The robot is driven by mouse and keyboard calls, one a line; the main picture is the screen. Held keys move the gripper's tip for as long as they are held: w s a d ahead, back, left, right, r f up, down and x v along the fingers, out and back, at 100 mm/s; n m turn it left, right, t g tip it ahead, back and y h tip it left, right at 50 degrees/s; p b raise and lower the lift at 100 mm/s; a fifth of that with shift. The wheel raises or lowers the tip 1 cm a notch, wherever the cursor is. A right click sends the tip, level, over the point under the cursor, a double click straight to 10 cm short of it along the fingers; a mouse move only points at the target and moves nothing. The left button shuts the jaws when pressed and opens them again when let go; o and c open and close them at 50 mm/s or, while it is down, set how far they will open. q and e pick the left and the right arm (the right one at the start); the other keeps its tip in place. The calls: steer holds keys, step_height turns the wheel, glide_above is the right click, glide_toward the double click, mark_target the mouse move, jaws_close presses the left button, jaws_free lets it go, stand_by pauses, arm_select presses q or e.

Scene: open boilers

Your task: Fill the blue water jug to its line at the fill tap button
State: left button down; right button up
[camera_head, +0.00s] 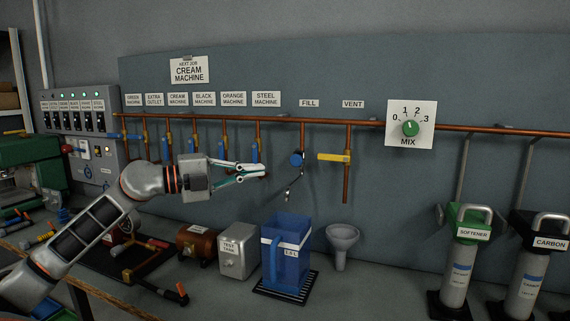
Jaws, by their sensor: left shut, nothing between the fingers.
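The blue water jug (291,262) stands upright on a black slatted drip tray (262,291). It is see-through, with a white band near its top and a 1.5 L label; I cannot make out any water in it. The fill tap with its round blue button (297,159) is on the wall above the jug, under the FILL sign (309,103). Its spout hangs over the jug. My left gripper (264,171) is shut and empty, just left of the blue button and apart from it, above the jug. My right gripper is not in view.
A steel test tank (238,250) stands left of the jug. A MIX dial (411,128) and softener (462,255) and carbon cylinders (530,275) are at right.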

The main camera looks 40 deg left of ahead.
mark_target(299, 161)
arm_select(q)
steer(key=shift+w+d+p, duration=0.4)
steer(key=shift+w+d, duration=0.05)
steer(key=shift+w, duration=1.2)
steer(key=shift+w+d+p, duration=0.35)
steer(key=shift+w+d, duration=0.05)
steer(key=shift+w, duration=1.2)
steer(key=shift+w+d+p, duration=0.4)
steer(key=shift+w+d, duration=0.05)
steer(key=shift+w, duration=1.2)
steer(key=shift+r, duration=0.1)
